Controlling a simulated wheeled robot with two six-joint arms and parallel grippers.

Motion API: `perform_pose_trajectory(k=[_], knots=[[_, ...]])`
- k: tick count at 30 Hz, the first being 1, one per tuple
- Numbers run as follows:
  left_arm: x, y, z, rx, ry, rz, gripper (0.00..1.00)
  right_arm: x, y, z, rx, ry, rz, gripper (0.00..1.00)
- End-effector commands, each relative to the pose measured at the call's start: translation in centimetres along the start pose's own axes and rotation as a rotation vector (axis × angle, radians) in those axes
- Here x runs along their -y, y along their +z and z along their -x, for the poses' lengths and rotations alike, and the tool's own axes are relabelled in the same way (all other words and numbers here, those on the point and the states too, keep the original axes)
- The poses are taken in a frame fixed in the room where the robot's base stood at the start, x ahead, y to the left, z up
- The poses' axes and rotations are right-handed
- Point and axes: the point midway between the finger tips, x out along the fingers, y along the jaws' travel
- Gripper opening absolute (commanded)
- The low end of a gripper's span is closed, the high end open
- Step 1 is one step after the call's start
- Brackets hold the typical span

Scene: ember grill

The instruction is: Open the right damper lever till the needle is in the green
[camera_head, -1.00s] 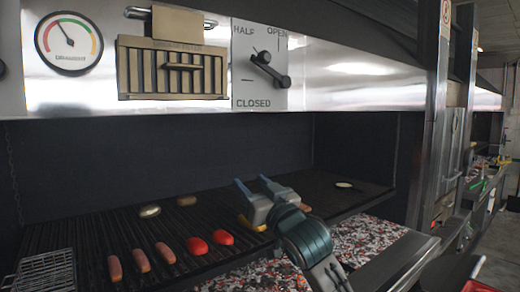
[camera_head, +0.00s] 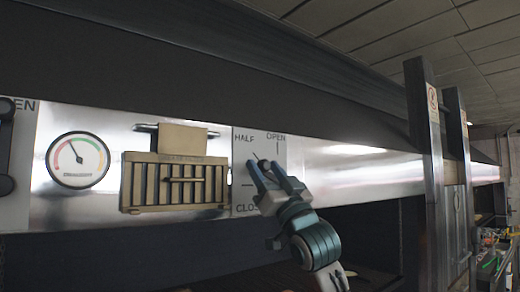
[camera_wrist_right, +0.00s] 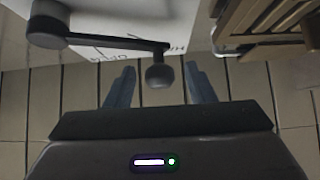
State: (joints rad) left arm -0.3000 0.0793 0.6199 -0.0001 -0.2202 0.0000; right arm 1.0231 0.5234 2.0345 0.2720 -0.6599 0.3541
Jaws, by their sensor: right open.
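The right damper's plate (camera_head: 244,150) carries the words HALF, OPEN and CLOSED. In the head view its lever is mostly hidden behind my right gripper (camera_head: 262,174). In the right wrist view the dark lever arm (camera_wrist_right: 105,42) runs from its round pivot (camera_wrist_right: 48,24) to a knob (camera_wrist_right: 159,74). The knob appears between the fingertips of my open right gripper (camera_wrist_right: 158,85), with a gap on each side. The gauge (camera_head: 78,160) has its needle pointing up and slightly left, outside the green at the right. My left gripper is out of view.
A tan vent box (camera_head: 175,182) with a handle is left of the plate. Another lever (camera_head: 6,185) shows at the left edge. A metal post (camera_head: 430,150) stands at the right. The steel hood front (camera_head: 350,165) is clear.

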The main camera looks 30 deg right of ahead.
Motion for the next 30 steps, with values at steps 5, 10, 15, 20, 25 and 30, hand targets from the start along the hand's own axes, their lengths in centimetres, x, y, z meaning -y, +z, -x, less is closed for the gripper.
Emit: perform_pose_trajectory(k=[5,10,15,20,25,30], knots=[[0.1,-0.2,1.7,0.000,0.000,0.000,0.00,0.0,-0.2,-2.5,0.000,0.000,-0.001,0.49],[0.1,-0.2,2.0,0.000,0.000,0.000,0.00,0.0,0.0,-3.2,-0.001,0.000,0.000,0.49],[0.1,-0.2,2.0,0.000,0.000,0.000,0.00,0.0,0.0,-3.2,-0.001,0.000,0.001,0.49],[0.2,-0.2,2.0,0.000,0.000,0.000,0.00,0.0,0.0,-3.2,-0.001,0.000,0.001,0.34],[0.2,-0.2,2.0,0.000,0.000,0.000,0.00,0.0,0.1,-3.2,0.000,0.000,0.001,0.00],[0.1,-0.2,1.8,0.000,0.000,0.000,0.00,0.0,0.1,-3.2,0.000,0.006,-0.006,0.00]])
